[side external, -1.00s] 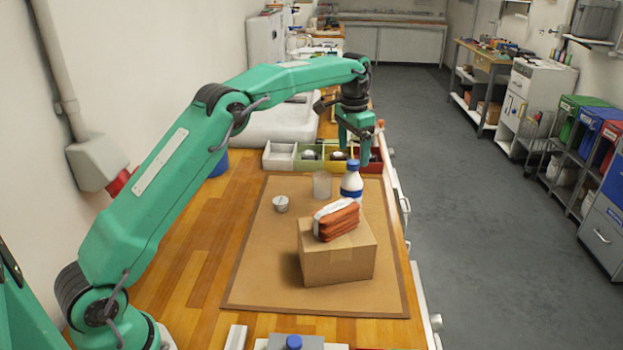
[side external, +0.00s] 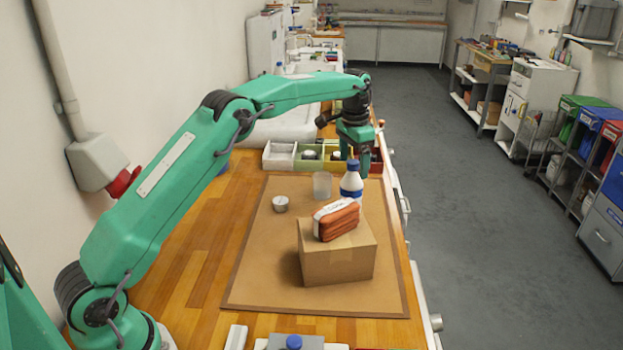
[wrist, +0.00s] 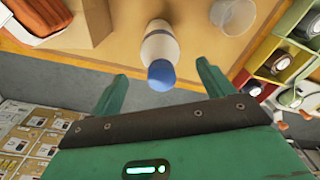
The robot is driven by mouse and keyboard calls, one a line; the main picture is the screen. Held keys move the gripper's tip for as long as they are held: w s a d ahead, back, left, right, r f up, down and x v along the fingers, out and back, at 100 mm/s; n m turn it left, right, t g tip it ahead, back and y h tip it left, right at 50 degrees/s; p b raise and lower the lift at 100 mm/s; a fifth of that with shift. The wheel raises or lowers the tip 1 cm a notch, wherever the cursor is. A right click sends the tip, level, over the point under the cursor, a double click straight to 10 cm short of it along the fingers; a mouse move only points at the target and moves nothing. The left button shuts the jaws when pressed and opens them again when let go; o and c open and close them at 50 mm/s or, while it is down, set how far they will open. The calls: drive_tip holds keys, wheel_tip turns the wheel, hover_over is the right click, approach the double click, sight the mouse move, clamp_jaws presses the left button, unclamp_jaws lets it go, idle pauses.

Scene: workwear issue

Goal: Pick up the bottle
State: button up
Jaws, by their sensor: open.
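The bottle (side external: 351,182) is white with a blue cap and a blue band. It stands upright on the brown mat, behind the cardboard box in the side view. In the wrist view the bottle (wrist: 159,50) shows with its blue cap toward me, ahead of the gap between my fingers. My gripper (side external: 354,165) is open and empty, pointing down close above and around the level of the bottle's cap. In the wrist view my gripper's fingertips (wrist: 162,80) lie to either side of the cap. I cannot tell whether either finger touches it.
A cardboard box (side external: 338,265) with an orange-brown packet (side external: 337,222) on top stands in front of the bottle. A clear cup (side external: 322,185) and a small round gauge (side external: 280,204) stand to its left. Colored bins (side external: 309,165) line the back.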

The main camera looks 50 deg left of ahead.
sight(353, 174)
drive_tip(key=shift+w+f, duration=0.1)
drive_tip(key=shift+f, duration=2.35)
drive_tip(key=shift+r, duration=0.1)
clamp_jaws()
drive_tip(key=shift+r, duration=0.1)
drive_tip(key=shift+r, duration=4.9)
